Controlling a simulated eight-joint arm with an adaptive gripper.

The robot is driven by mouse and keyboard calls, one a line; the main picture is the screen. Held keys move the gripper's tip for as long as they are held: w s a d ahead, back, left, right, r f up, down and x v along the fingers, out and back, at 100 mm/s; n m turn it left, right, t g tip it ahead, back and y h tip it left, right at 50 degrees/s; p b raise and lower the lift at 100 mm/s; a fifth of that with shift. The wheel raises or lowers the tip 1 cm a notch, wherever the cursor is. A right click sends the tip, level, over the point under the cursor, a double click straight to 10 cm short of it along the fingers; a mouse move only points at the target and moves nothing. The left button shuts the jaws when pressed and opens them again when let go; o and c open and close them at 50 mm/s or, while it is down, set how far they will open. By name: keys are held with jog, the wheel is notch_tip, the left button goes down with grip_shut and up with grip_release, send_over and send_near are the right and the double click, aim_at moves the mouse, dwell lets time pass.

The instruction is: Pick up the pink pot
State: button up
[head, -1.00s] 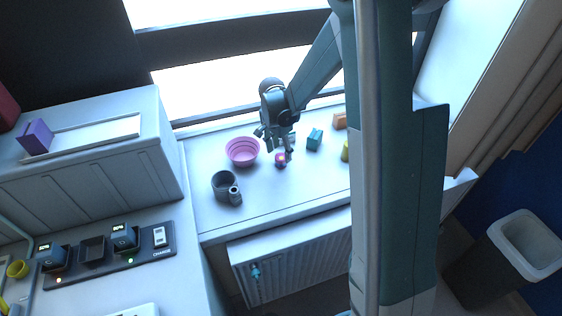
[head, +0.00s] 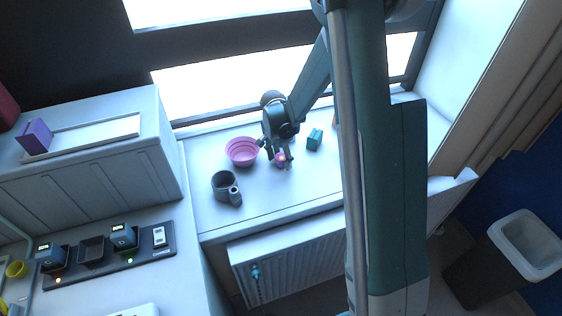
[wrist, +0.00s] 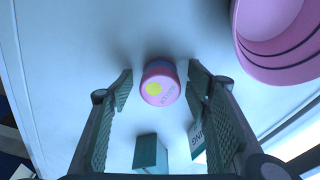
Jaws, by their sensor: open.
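A small round pot (wrist: 160,82) with a pink top, a yellow spot and a blue-purple side sits on the white sill. In the head view the same pot (head: 281,158) is partly hidden by my gripper (head: 279,157). In the wrist view my gripper (wrist: 159,76) is open, with one finger on each side of the pot and visible gaps between. I cannot tell how far the fingertips are above the sill. A larger pink ribbed bowl (head: 242,152) stands just left of the gripper; it also shows at the upper right of the wrist view (wrist: 285,62).
A teal block (head: 314,139) stands right of the pot; a teal block also shows below the pot in the wrist view (wrist: 150,152). A dark grey mug (head: 222,184) stands at the front left. The sill (head: 275,198) is clear in front of the pot.

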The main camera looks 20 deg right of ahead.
aim_at(281, 156)
dwell(0.3)
jog(key=c, duration=1)
jog(key=shift+r, duration=0.15)
jog(key=shift+r, duration=4.85)
